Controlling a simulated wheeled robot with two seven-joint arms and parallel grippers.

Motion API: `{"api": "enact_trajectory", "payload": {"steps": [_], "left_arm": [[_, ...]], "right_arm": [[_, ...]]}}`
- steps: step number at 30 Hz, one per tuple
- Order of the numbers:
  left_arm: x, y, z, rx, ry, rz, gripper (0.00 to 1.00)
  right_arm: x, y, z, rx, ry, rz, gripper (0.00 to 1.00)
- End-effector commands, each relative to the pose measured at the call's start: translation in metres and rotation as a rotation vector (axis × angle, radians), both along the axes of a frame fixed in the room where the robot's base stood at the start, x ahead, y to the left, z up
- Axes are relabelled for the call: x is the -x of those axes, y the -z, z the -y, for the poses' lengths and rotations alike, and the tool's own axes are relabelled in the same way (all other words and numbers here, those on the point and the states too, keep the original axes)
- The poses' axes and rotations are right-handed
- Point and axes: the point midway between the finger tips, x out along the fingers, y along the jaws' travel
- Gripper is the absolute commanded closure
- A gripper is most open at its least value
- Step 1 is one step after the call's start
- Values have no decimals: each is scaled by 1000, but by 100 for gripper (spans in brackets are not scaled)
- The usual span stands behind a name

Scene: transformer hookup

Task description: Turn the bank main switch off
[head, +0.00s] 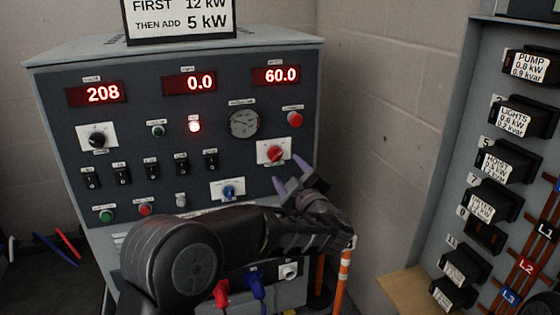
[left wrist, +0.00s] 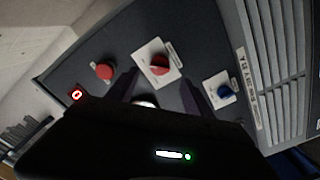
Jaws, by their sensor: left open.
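A grey control cabinet (head: 140,215) stands at the left in the head view. A red rotary switch (head: 275,154) on a white plate is at the right of its panel. It also shows in the left wrist view (left wrist: 158,66). A blue rotary switch (head: 229,191) sits lower on another white plate, and it shows in the left wrist view (left wrist: 225,92). The labels are too small to read, so I cannot tell which is the bank main. My left gripper (head: 292,175) is open and empty, just below the red switch and apart from it. My right gripper is out of view.
A red push button (head: 295,119) is above the red switch. Several black toggles (head: 152,167) are at the left. A breaker panel (head: 505,160) stands at the right.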

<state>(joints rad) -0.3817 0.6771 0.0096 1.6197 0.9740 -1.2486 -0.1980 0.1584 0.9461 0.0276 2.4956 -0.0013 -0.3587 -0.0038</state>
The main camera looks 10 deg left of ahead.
Motion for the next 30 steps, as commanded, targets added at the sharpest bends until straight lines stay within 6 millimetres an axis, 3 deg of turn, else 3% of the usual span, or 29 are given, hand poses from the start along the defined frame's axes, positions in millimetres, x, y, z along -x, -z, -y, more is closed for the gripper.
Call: {"api": "enact_trajectory", "payload": {"steps": [15,25,30], "left_arm": [[-57,1,-37,-1,0,-1,40],[-60,0,-38,-1,1,0,41],[-60,0,-38,-1,0,-1,55]], "right_arm": [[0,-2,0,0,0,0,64],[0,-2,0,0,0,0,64],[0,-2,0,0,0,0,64]]}}
